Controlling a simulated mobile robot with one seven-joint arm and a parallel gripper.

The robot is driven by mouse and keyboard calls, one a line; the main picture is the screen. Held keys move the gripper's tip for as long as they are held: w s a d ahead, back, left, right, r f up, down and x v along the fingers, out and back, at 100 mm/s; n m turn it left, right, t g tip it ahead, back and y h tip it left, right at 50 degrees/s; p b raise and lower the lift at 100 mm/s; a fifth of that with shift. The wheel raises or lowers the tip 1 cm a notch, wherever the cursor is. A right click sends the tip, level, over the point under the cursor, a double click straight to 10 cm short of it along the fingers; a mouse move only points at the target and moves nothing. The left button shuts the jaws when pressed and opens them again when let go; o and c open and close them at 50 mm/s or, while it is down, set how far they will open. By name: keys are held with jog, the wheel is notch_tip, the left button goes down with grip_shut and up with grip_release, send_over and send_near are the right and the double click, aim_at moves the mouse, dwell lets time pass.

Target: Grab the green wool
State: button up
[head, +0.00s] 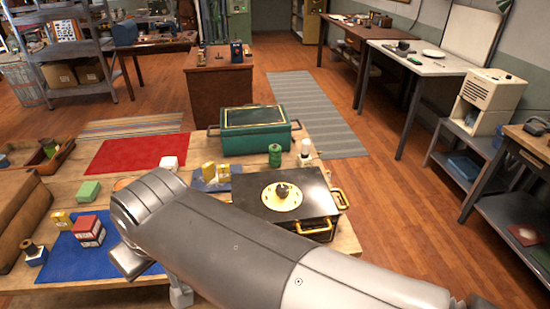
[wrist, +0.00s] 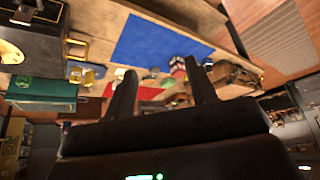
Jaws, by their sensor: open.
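A small green cylinder-like thing (head: 275,155), possibly the green wool, stands on the wooden table between the green chest and the black chest in the head view. A light green block (head: 88,191) lies further left near the blue cloth; I cannot tell for sure which of the two is the wool. My gripper (wrist: 163,84) is open, with its two dark fingers apart and nothing between them. In the head view my arm lies across the table front and hides part of it. I cannot pick out the wool clearly in the wrist view.
The green chest (head: 252,138) and black chest (head: 290,208) flank the green cylinder. A white bottle-like thing (head: 305,147) stands close on its right. Yellow boxes (head: 208,170) are to its left. A red cloth (head: 135,151) and blue cloth (head: 62,258) lie on the left.

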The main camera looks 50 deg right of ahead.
jog(key=shift+o, duration=0.2)
jog(key=o, duration=0.4)
jog(key=shift+c, duration=0.2)
